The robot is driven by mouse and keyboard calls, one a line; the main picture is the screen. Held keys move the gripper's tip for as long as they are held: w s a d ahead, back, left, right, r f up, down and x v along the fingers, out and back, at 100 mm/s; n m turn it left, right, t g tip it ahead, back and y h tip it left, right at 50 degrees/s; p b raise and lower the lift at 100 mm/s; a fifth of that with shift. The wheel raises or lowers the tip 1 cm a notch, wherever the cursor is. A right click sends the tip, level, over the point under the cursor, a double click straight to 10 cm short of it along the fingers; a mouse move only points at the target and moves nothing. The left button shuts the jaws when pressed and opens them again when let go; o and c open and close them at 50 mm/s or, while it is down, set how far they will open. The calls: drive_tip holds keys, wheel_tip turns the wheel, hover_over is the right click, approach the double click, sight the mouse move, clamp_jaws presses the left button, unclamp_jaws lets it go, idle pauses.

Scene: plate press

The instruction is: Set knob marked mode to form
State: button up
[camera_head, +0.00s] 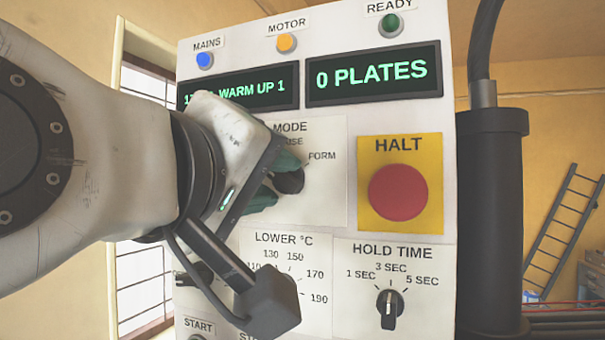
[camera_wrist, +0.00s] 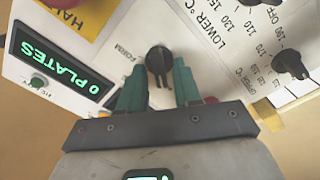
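The mode knob (camera_head: 290,181) is black and sits on the white panel under the MODE label, with FORM printed to its upper right. In the wrist view the knob (camera_wrist: 159,60) is between the green fingertips. My gripper (camera_head: 274,180) reaches it from the left, one finger above and one below. In the wrist view the fingers of my gripper (camera_wrist: 158,78) are apart, with narrow gaps seeming to show beside the knob. Which mark the knob points to is unclear. My gripper hides the left part of the mode dial and some of its labels.
A red HALT button (camera_head: 398,192) on a yellow plate is just right of the mode dial. The lower temperature dial (camera_head: 312,286) is partly behind my gripper. A black column (camera_head: 492,220) stands at the panel's right.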

clamp_jaws()
drive_tip(key=shift+m, duration=0.3)
drive_tip(key=m+b, duration=0.1)
drive_tip(key=m, duration=0.2)
drive_tip(key=shift+f+m+b, duration=0.1)
drive_tip(key=shift+m+b, duration=0.2)
drive_tip(key=shift+b, duration=0.1)
drive_tip(key=m+b, duration=0.2)
drive_tip(key=m, duration=0.3)
drive_tip(key=m+b, duration=0.2)
drive_tip(key=m, duration=0.4)
drive_tip(key=shift+d+m, duration=0.1)
drive_tip(key=shift+m, duration=0.3)
drive_tip(key=m+b, duration=0.1)
drive_tip(key=m, duration=0.5)
drive_tip(key=shift+o, duration=0.8)
unclamp_jaws()
